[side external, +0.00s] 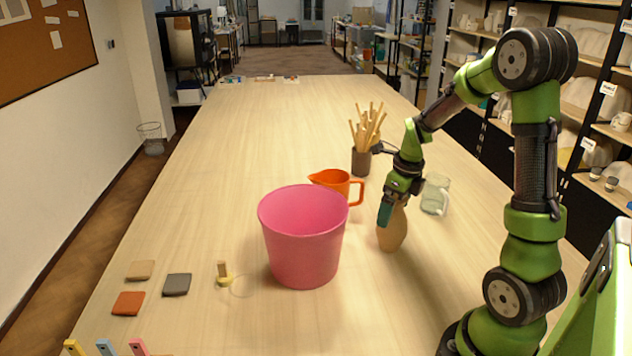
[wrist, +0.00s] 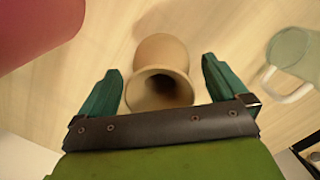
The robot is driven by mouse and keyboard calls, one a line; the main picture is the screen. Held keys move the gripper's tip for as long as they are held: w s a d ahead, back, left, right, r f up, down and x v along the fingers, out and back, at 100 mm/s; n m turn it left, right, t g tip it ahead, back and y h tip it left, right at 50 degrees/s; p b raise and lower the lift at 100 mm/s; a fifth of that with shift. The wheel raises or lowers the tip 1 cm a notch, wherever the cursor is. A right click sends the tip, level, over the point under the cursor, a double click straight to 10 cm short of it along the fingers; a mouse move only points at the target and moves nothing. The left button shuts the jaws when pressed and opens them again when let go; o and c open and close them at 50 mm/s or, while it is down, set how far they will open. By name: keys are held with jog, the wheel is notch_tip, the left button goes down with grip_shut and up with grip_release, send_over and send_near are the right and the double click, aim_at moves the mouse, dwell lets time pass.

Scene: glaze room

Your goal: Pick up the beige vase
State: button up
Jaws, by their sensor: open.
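The beige vase (side external: 392,235) stands upright on the table, to the right of the pink bucket. Its upper part is partly hidden by my gripper in the side view. My gripper (side external: 388,218) is at the vase's neck, pointing down. In the wrist view the vase (wrist: 160,52) shows its round dark mouth, between the two green fingers of my gripper (wrist: 162,85). The fingers are spread, with a gap on each side of the mouth, and hold nothing.
The pink bucket (side external: 302,245) stands close on the left. An orange jug (side external: 338,183) and a dark pot of wooden sticks (side external: 361,162) stand behind. A clear glass mug (side external: 434,195) stands right of the vase. Small tiles (side external: 177,285) lie at front left.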

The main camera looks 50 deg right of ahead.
jog(key=shift+f, duration=0.6)
jog(key=shift+w, duration=0.1)
jog(key=c, duration=1.4)
jog(key=shift+r, duration=0.1)
